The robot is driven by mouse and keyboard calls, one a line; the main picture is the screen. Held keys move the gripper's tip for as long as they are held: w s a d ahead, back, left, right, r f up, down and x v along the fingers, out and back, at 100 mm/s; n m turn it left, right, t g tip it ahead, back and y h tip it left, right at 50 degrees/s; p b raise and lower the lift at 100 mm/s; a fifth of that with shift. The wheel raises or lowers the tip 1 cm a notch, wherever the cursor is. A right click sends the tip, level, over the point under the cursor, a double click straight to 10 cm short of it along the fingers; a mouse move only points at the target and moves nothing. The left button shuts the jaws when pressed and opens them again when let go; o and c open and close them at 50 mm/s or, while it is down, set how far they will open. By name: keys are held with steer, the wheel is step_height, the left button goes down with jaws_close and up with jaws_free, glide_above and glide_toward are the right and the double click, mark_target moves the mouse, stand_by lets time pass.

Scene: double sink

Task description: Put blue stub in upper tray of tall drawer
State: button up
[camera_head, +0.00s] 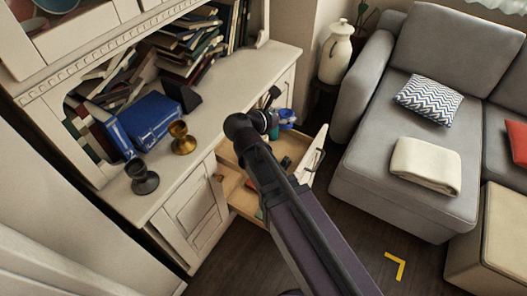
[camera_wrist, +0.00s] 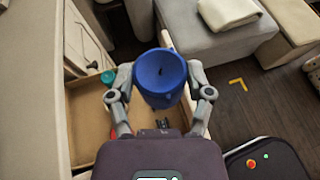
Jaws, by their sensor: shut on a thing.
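The blue stub (camera_wrist: 161,70) is a blue, round, hollow-topped piece between the fingers of my gripper (camera_wrist: 160,84) in the wrist view. My gripper is shut on it, one finger at each side. In the head view the blue stub (camera_head: 288,118) shows beside my gripper (camera_head: 274,112), above the open drawer. The drawer (camera_head: 238,190) has a wooden inside and a white front, and my arm hides much of it. In the wrist view the drawer (camera_wrist: 88,128) lies below and left of the stub. I cannot tell its upper tray apart from its lower part.
Small items lie in the drawer, including a teal one (camera_wrist: 108,77) and a dark one (camera_head: 286,162). The white cabinet (camera_head: 195,215) carries books, a blue box (camera_head: 150,118) and two goblets (camera_head: 183,138). A grey sofa (camera_head: 400,180) stands right; some floor between is clear.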

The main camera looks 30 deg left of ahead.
steer(key=w+a+f+b, duration=0.1)
steer(key=w+f+b, duration=0.6)
steer(key=f+b, duration=0.2)
steer(key=w+a+f+n+y+b, duration=0.1)
steer(key=w+a+f+b, duration=0.1)
steer(key=w+f+b, duration=0.6)
steer(key=shift+w+f+b, duration=0.3)
steer(key=shift+f+b, duration=0.95)
steer(key=shift+f, duration=0.3)
step_height(320, 180, down, 6)
steer(key=b, duration=0.6)
steer(key=shift+f, duration=0.1)
steer(key=shift+f+b, duration=1.9)
steer(key=shift+b, duration=0.1)
steer(key=shift+f, duration=0.1)
